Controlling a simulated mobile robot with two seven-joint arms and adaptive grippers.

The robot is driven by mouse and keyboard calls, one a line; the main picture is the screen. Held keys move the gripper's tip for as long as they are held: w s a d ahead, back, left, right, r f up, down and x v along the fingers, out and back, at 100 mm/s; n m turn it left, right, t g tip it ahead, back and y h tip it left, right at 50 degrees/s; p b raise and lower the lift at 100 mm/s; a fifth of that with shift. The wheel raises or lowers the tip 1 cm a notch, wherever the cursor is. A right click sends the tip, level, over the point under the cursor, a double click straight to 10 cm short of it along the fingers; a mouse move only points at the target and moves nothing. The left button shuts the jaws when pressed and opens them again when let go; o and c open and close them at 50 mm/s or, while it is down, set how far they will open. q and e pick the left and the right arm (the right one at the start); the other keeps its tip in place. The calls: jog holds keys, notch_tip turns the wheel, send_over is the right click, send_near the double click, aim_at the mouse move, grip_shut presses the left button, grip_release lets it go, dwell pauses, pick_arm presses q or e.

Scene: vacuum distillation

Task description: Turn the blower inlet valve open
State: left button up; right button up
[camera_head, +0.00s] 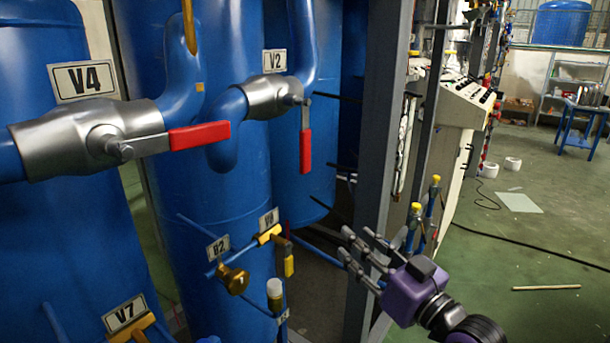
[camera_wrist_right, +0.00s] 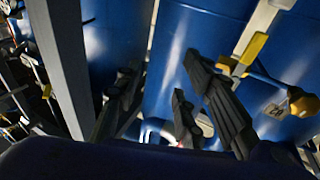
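No label reads "blower inlet", so I cannot tell which valve it is. In the head view, the V4 valve (camera_head: 95,135) has a red lever (camera_head: 199,136) pointing right, along its pipe. The V2 valve (camera_head: 268,97) has a red lever (camera_head: 305,150) hanging straight down. Lower are a small yellow-handled valve (camera_head: 268,235) with a hard-to-read tag, a brass knob (camera_head: 234,279) tagged B2, and a yellow valve (camera_head: 133,328) tagged V7. My right gripper (camera_head: 353,243) is open and empty, right of the small valves and apart from them. In the right wrist view, its spread fingers (camera_wrist_right: 160,88) show. My left gripper is out of view.
Large blue tanks (camera_head: 215,200) fill the left. A grey upright post (camera_head: 380,130) stands just behind my right gripper. Thin pipes with yellow-capped fittings (camera_head: 415,208) are close to its right. Open green floor (camera_head: 530,240) lies farther right.

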jog(key=s+a+r+n+g+y, duration=0.1)
jog(key=a+r+n+y, duration=0.15)
jog(key=r, duration=0.35)
jog(key=s+a+r+n+y, duration=0.1)
jog(key=r+y, duration=0.2)
jog(key=r, duration=0.4)
jog(key=g+y, duration=0.2)
send_near(308, 149)
jog(key=x, duration=0.3)
jog(key=shift+n, duration=0.45)
jog(key=p+x, duration=0.1)
jog(key=x, duration=0.2)
jog(key=p+x, duration=0.1)
jog(key=x, duration=0.3)
jog(key=shift+r+p, duration=0.25)
jog(key=shift+p, duration=0.15)
jog(key=shift+w+a, duration=0.15)
jog(key=shift+a, duration=0.1)
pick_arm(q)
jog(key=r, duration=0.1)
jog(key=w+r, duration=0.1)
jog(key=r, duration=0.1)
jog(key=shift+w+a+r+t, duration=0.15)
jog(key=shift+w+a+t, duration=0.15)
pick_arm(e)
jog(key=shift+f, duration=0.15)
jog(key=shift+c, duration=0.5)
